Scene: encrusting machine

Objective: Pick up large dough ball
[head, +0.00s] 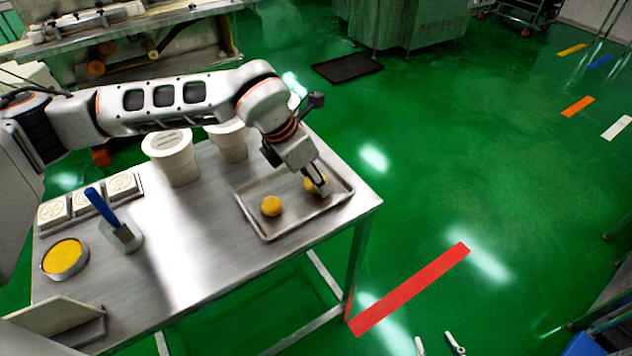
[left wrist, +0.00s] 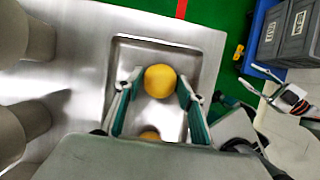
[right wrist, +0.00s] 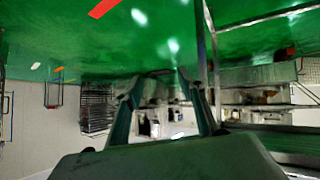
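Two yellow-orange dough balls lie in a shallow metal tray (head: 283,231) at the table's right end. One dough ball (head: 271,206) lies in the open on the tray's left side. The other dough ball (left wrist: 160,82) is at my left gripper (head: 320,188), which partly covers it in the head view. In the left wrist view its open fingers (left wrist: 160,90) stand on either side of that ball, with narrow gaps. The first ball shows there partly hidden behind the gripper body (left wrist: 150,135). Which is larger is unclear. My right gripper (head: 438,345) is open and empty, off the table.
White tubs (head: 172,158) stand behind the tray. On the left of the metal table (head: 190,260) are square white moulds (head: 88,200), a blue-handled scraper (head: 118,228) and a round dish of yellow filling (head: 65,257).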

